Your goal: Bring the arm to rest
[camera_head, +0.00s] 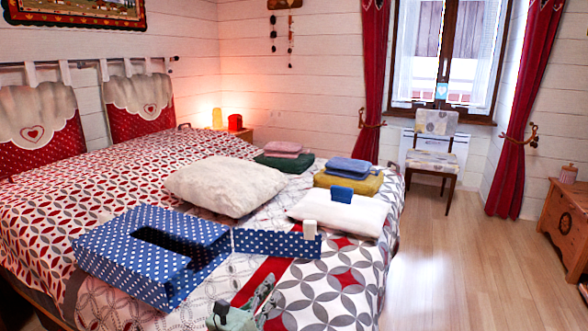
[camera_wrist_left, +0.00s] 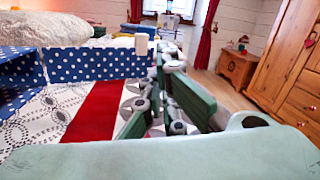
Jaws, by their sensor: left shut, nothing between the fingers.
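My left gripper (camera_head: 262,290) shows at the bottom of the head view, low in front of the bed's near part. Its fingers are shut with nothing between them. In the left wrist view the green and grey fingers (camera_wrist_left: 165,75) point away from the camera, to the right of a blue dotted panel (camera_wrist_left: 95,65). I see no contact between the gripper and anything. My right gripper is in neither view.
The bed (camera_head: 110,180) holds a blue dotted box (camera_head: 105,245) with a dark opening, the dotted panel (camera_head: 275,244), a white block (camera_head: 310,229), pillows and folded cloths. The floor (camera_head: 450,260) to the right is clear; a chair (camera_head: 433,161) and wooden chest (camera_head: 565,220) stand beyond.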

